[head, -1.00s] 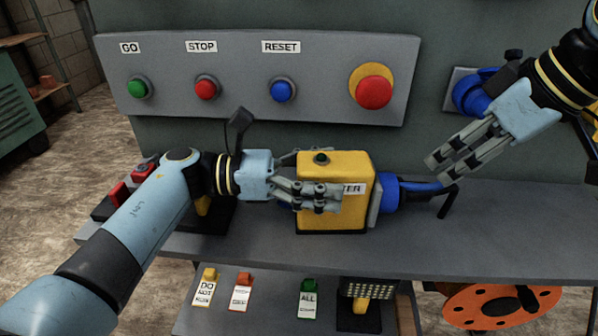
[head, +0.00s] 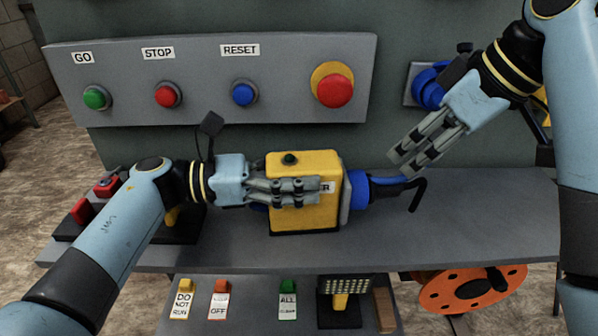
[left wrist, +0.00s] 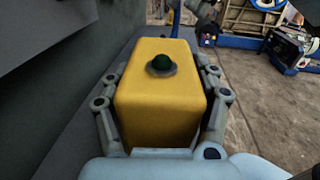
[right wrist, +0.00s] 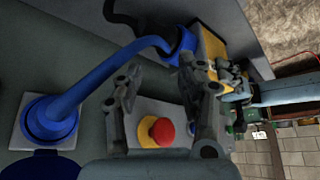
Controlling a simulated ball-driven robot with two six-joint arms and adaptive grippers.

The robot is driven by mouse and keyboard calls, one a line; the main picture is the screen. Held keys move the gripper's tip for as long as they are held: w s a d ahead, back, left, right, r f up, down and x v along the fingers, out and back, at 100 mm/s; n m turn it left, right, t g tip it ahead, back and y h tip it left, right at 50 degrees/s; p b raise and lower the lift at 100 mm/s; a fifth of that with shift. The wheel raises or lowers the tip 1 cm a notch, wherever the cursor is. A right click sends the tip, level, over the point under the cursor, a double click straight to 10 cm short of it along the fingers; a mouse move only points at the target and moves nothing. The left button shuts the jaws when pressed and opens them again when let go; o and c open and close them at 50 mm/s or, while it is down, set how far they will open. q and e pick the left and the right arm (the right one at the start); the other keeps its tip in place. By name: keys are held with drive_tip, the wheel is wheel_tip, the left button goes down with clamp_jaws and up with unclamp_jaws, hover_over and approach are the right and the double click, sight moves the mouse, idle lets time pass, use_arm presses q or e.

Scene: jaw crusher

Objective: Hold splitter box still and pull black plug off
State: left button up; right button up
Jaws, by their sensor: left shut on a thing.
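The left wrist view shows fingers along both sides of the yellow box (left wrist: 160,115). A blue plug (head: 358,190) sits on the box's right side, with a blue cable. My right gripper (head: 402,164) is open and empty, above and right of the blue plug. Its fingers stand apart in the right wrist view (right wrist: 162,85).
The panel (head: 210,110) behind carries GO, STOP and RESET buttons and a large red button (head: 333,90). A blue wall socket (right wrist: 45,122) feeds the blue cable (right wrist: 105,75). Tags hang below the shelf. The shelf (head: 475,225) is clear at right.

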use_arm(q)
drive_tip(key=shift+c, duration=0.5)
use_arm(e)
drive_tip(key=shift+o, duration=1.5)
drive_tip(key=shift+f, duration=0.1)
drive_tip(key=shift+w+a+f+n+g, duration=0.1)
drive_tip(key=shift+f+n+g, duration=0.2)
drive_tip(key=shift+f+n, duration=0.15)
drive_tip(key=n+g+y, duration=0.5)
drive_tip(key=n+y, duration=0.3)
drive_tip(key=n, duration=0.1)
approach(393, 180)
drive_tip(key=a, duration=0.2)
drive_tip(key=shift+h, duration=0.3)
drive_tip(key=shift+f+x, duration=0.2)
drive_tip(key=shift+x, duration=4.25)
